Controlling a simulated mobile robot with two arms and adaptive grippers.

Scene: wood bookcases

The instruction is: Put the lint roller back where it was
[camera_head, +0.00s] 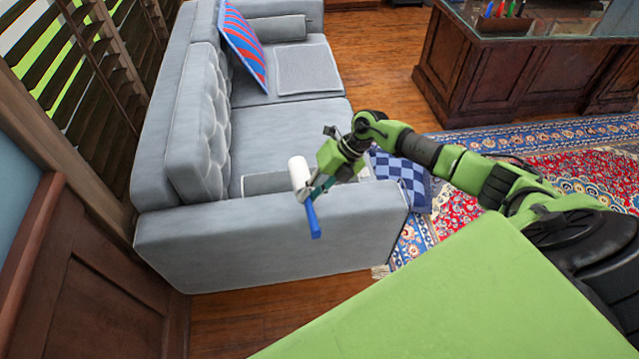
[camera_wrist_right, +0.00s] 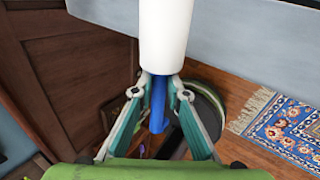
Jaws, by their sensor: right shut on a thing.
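The lint roller has a white roll (camera_head: 299,171) and a blue handle (camera_head: 313,219). My right gripper (camera_head: 316,187) is shut on it and holds it over the near arm of the grey sofa (camera_head: 260,230). In the right wrist view, the white roll (camera_wrist_right: 165,35) points up and away, and the blue handle (camera_wrist_right: 158,100) runs between the fingers of my right gripper (camera_wrist_right: 160,95). I cannot tell the gap between the roller and the sofa. My left gripper is not in view.
A red and blue striped pillow (camera_head: 243,45) leans on the sofa back, near a grey blanket (camera_head: 308,70). A wooden desk (camera_head: 500,75) stands at the back right. A patterned rug (camera_head: 470,205) covers the floor.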

